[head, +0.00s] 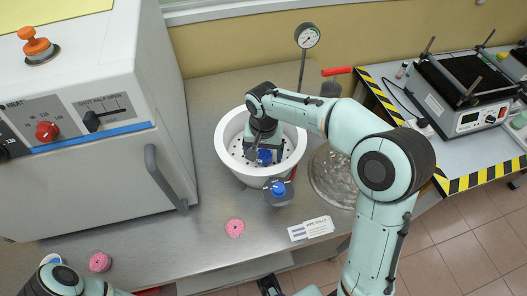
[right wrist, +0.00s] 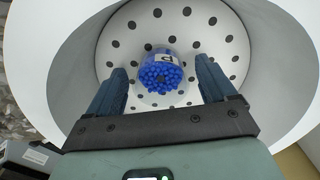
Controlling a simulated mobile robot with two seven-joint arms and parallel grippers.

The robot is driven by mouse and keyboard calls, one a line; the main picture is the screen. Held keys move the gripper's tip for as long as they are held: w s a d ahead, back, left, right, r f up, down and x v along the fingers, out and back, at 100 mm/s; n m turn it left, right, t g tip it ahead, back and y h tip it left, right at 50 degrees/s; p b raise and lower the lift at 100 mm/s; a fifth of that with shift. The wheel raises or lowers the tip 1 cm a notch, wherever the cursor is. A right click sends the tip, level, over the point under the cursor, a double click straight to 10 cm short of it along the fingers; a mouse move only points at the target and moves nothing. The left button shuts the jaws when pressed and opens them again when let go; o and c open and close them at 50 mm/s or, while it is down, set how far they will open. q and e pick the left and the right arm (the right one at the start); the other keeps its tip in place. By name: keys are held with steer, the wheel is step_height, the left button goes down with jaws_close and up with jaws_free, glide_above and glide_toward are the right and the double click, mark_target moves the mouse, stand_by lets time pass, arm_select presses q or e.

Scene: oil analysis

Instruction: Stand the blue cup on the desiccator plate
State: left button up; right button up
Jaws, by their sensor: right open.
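The blue cup (right wrist: 160,70) is a small clear cup full of blue beads with a white label. It stands on the white perforated desiccator plate (right wrist: 205,40), near its middle. In the head view the cup (head: 264,156) is partly hidden by my right arm. The plate lies inside the white desiccator bowl (head: 226,139). My right gripper (right wrist: 160,66) is open, with one finger on each side of the cup and a visible gap at each side. It reaches down into the bowl in the head view.
A gauge on a stand (head: 306,38) is behind. A grey oven (head: 90,120) fills the left. Pink round pieces (head: 235,228) lie on the bench front.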

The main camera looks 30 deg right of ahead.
mark_target(263, 156)
arm_select(q)
steer(key=shift+w+r+p, duration=0.25)
steer(key=shift+r+p, duration=0.25)
steer(key=shift+r, duration=0.05)
steer(key=shift+w+r+p, duration=0.25)
steer(key=shift+r+p, duration=0.2)
steer(key=shift+r, duration=0.1)
arm_select(e)
step_height(263, 156, up, 12)
